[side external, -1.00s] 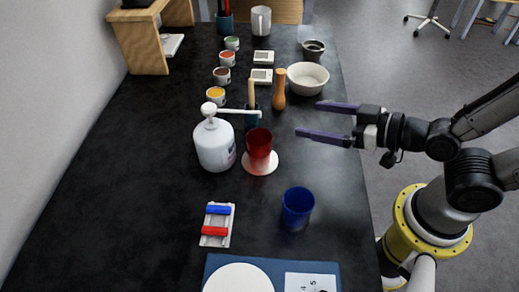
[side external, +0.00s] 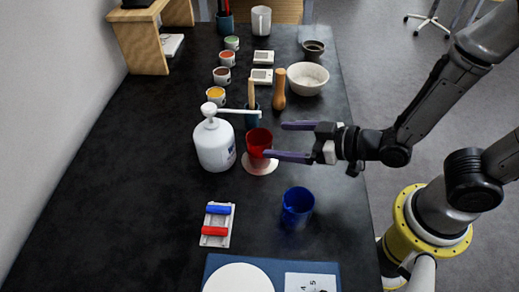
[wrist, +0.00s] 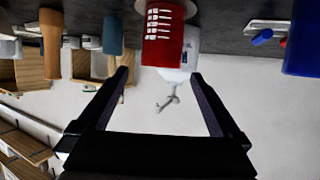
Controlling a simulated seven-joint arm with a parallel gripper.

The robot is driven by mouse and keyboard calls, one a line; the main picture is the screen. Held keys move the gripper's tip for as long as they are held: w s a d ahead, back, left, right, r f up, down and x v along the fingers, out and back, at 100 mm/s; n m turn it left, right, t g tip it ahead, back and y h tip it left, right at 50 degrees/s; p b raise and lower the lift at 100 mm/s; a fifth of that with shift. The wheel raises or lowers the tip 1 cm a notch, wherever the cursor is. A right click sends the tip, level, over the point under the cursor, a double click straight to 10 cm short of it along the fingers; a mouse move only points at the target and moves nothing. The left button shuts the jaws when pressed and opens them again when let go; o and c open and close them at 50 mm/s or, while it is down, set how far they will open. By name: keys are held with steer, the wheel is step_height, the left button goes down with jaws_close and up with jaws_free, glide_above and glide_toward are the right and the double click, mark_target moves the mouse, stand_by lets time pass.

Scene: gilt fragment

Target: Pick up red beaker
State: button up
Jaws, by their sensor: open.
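The red beaker (side external: 258,141) stands upright on a round white disc (side external: 259,166) near the middle of the table in the side view. In the wrist view the red beaker (wrist: 164,36) appears upside down, with white graduation marks, ahead of the fingers. My gripper (side external: 274,140) is open, with its two purple fingers pointing left towards the beaker. The nearer fingertip overlaps the beaker's lower right edge in the side view; I cannot tell whether it touches. Nothing is between the fingers in the wrist view (wrist: 162,80).
A white pump bottle (side external: 214,147) stands just left of the beaker. A blue beaker (side external: 297,205) is nearer the camera on the right. A wooden pestle (side external: 279,90) and white bowl (side external: 307,78) stand behind. The table's left side is clear.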

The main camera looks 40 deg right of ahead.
mark_target(249, 136)
steer(key=shift+x, duration=3.2)
steer(key=c, duration=1.5)
steer(key=shift+r, duration=0.15)
steer(key=s+d+r, duration=0.1)
steer(key=s+d, duration=0.3)
steer(key=s+d+r, duration=0.1)
steer(key=s+d, duration=0.3)
steer(key=s+d+r, duration=0.1)
steer(key=s+d, duration=0.3)
steer(key=shift+s+d+r, duration=0.1)
steer(key=shift+r, duration=0.1)
steer(key=shift+s+d, duration=0.2)
steer(key=shift+s, duration=0.1)
